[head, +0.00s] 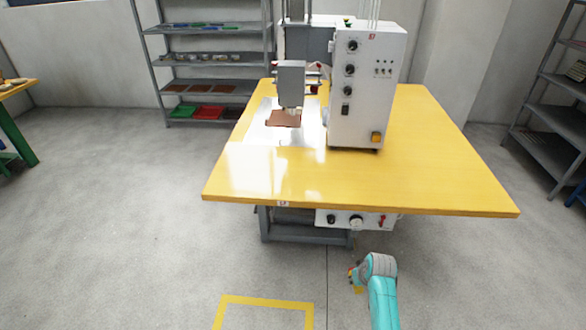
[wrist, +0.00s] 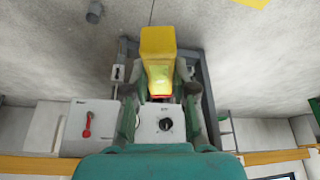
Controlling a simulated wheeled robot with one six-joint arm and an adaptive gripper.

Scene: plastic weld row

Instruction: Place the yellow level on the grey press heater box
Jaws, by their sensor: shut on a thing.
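The yellow level (wrist: 158,45) is between the fingers of my gripper (wrist: 160,92) in the wrist view, with its far end sticking out beyond them. In the head view my gripper (head: 356,274) is low in front of the table, below its top, and mostly hidden by my arm; only a bit of the level (head: 359,290) shows. The welding press has a tall pale grey box (head: 368,85) with knobs standing on the table. A second pale box (head: 345,219) with knobs and a red switch hangs under the front edge. I cannot tell which is the heater box.
The yellow table (head: 430,170) has bare top in front and to the right of the press. A brown sheet (head: 283,118) lies under the press head. Grey shelving (head: 212,88) stands behind. The floor in front is open, with a yellow outline (head: 265,300).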

